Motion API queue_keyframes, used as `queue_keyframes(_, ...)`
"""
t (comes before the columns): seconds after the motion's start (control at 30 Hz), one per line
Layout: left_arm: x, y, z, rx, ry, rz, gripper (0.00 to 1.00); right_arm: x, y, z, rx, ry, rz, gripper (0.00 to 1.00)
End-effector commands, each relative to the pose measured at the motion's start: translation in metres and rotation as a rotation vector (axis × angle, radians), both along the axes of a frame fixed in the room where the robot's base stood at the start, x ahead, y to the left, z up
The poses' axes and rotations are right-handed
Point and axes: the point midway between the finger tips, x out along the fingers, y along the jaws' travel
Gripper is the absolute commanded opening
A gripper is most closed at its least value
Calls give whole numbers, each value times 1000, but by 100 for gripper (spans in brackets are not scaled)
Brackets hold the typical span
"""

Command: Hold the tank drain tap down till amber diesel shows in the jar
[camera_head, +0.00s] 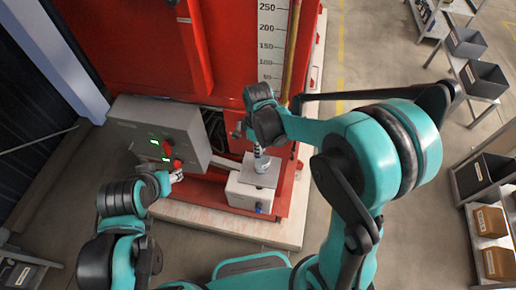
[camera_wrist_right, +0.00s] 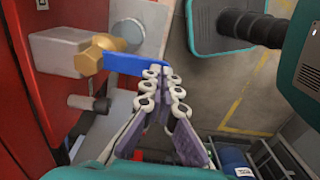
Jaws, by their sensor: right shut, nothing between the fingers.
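The tank drain tap shows in the right wrist view as a brass body (camera_wrist_right: 95,55) with a flat blue lever (camera_wrist_right: 135,64). My right gripper (camera_wrist_right: 162,74) is shut and empty, with its fingertips at the free end of the lever; I cannot tell whether they touch it. In the head view my right gripper (camera_head: 261,163) points down over a pale box (camera_head: 248,196) at the foot of the red unit. The jar and any fuel in it cannot be made out. My left gripper (camera_head: 177,176) is beside the grey control box (camera_head: 135,127); its jaws are too small to read.
The red unit (camera_head: 150,45) stands on a pale plinth (camera_head: 225,226), with a numbered level scale (camera_head: 271,40) on its face. A grey pipe stub (camera_wrist_right: 88,103) lies below the tap. Shelves with boxes (camera_head: 490,222) stand at the right. Floor between is clear.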

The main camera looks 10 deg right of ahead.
Motion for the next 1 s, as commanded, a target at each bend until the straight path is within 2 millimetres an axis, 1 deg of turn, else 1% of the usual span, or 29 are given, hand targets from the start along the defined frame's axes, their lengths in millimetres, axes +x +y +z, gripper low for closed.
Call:
queue_keyframes(0.33,0,0,-1,0,0,0,49,-1,0,-1,-4,-10,0,0)
queue_keyframes(0.87,0,0,-11,0,0,0,49,-4,2,-8,-42,-99,1,0)
queue_keyframes(1.0,0,0,-16,0,0,0,49,-5,3,-12,-60,-143,2,0)
